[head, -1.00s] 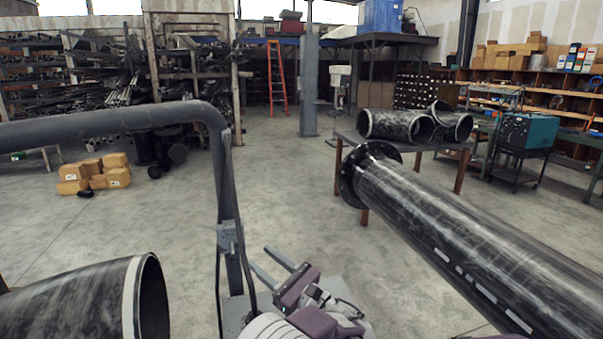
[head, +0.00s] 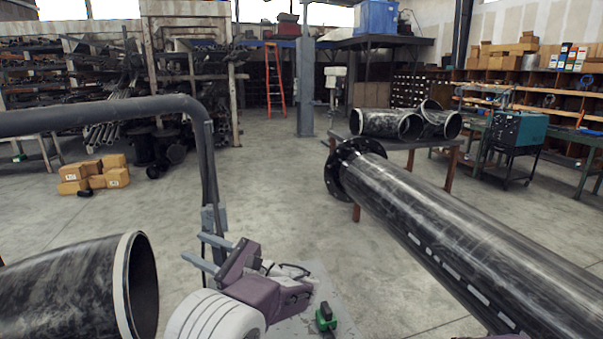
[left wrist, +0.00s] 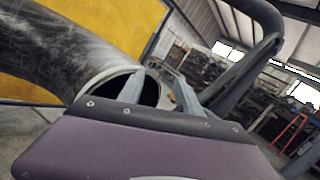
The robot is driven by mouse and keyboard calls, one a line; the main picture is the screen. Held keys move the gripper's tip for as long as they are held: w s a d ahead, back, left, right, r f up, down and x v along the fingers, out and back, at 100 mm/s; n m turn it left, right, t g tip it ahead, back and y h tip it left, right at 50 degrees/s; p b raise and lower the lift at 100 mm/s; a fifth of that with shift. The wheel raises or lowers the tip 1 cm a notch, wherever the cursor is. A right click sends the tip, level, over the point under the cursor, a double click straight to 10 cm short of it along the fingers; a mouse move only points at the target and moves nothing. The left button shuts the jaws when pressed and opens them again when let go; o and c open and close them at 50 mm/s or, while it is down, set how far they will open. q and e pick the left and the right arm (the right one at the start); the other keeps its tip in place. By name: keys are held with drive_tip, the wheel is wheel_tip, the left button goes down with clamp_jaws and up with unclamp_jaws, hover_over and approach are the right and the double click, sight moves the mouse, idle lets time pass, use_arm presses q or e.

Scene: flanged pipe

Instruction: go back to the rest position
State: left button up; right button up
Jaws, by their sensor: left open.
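My left gripper (head: 191,245) is in the lower middle of the head view, its two grey fingers apart with nothing between them. In the left wrist view the fingers (left wrist: 160,82) also stand apart and empty, in front of the open end of a black pipe bend. The flanged pipe (head: 455,225) lies at the right of the head view, its black flange (head: 352,168) at the far end. It is well apart from my left gripper. My right gripper is not in view.
A black pipe bend (head: 65,290) with a pale rim is at lower left. A grey bent tube (head: 130,113) with a post stands close to my left gripper. A green and black object (head: 325,317) lies at the bottom. A table (head: 420,144) holds pipe bends. The middle floor is open.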

use_arm(q)
drive_tip(key=s+a+f+n+g+h+b, duration=0.2)
drive_tip(key=s+a+f+n+g+h, duration=0.4)
drive_tip(key=s+a+f, duration=0.8)
drive_tip(key=s+d+f+n+g+h, duration=0.2)
drive_tip(key=s+d+f+n+h, duration=0.5)
drive_tip(key=s+d+f+h, duration=0.45)
drive_tip(key=w+d+f+n+t+h, duration=0.1)
drive_tip(key=d+f+n+t, duration=0.1)
drive_tip(key=d+f+n, duration=0.2)
drive_tip(key=d+n, duration=0.1)
drive_tip(key=d, duration=0.2)
drive_tip(key=shift+w+d+n+b, duration=0.25)
drive_tip(key=shift+w+n+b, duration=0.05)
drive_tip(key=shift+n, duration=0.1)
drive_tip(key=shift+f, duration=0.1)
